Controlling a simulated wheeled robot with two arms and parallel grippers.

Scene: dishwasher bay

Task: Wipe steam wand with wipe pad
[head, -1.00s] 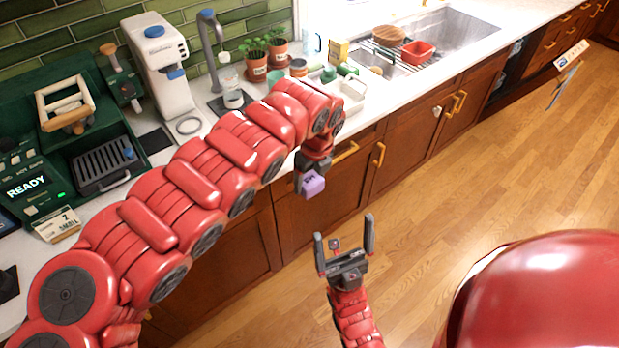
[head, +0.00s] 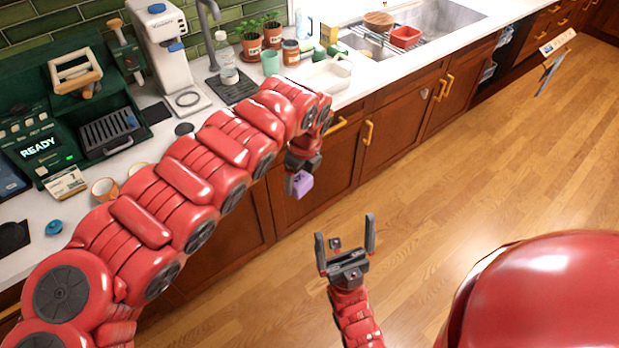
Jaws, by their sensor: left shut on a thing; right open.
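My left gripper (head: 300,171) is shut on a purple wipe pad (head: 302,185). It holds the pad in the air in front of the brown cabinet doors, away from the counter. My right gripper (head: 345,245) is open and empty, above the wooden floor. The dark green coffee machine (head: 62,112) with a READY display stands on the counter at the left, far from the pad. I cannot make out the steam wand for certain; my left arm covers part of the counter.
A white grinder (head: 160,45), a grey curved pipe (head: 212,35), potted plants (head: 250,42) and a white tray (head: 326,74) stand on the counter. Cups (head: 104,189) sit near my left arm. The sink (head: 440,18) is at the back. Open floor lies at the right.

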